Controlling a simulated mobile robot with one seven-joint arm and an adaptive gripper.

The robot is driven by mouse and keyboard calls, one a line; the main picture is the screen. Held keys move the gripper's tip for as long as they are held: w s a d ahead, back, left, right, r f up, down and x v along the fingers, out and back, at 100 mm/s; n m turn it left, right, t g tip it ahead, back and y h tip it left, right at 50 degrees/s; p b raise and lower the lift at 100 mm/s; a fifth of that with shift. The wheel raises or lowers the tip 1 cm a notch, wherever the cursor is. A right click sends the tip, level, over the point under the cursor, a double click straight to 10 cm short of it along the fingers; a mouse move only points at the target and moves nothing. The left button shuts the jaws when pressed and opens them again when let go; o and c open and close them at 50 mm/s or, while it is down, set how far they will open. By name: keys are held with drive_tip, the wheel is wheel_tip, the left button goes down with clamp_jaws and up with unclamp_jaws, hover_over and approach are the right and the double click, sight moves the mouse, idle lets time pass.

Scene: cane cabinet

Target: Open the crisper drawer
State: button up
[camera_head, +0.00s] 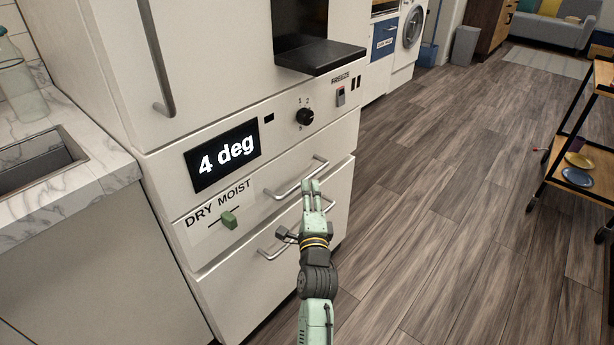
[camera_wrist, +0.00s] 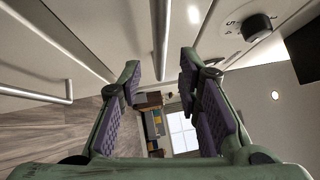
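The crisper drawer (camera_head: 205,212) is the white front with the DRY/MOIST label and a green slider (camera_head: 229,220), below the "4 deg" display. It looks closed. Its silver bar handle (camera_head: 287,192) runs along the front, partly hidden by my fingers. My gripper (camera_head: 312,187) is at the right part of this handle. In the wrist view my gripper (camera_wrist: 158,80) is open, and the handle (camera_wrist: 160,35) shows in the gap between the two fingers. I cannot tell whether a finger touches it.
A lower drawer (camera_head: 238,292) with its own handle (camera_head: 274,252) sits below; that handle also shows in the wrist view (camera_wrist: 35,95). A knob (camera_head: 305,116) is above. A counter with a sink (camera_head: 85,190) adjoins at left. The wooden floor (camera_head: 440,210) is clear; a cart (camera_head: 575,140) stands at right.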

sight(307, 177)
drive_tip(key=w, duration=0.5)
drive_tip(key=shift+w+a+r, duration=0.1)
drive_tip(key=shift+w+r, duration=0.2)
drive_tip(key=shift+r, duration=0.1)
drive_tip(key=shift+c, duration=0.3)
clamp_jaws()
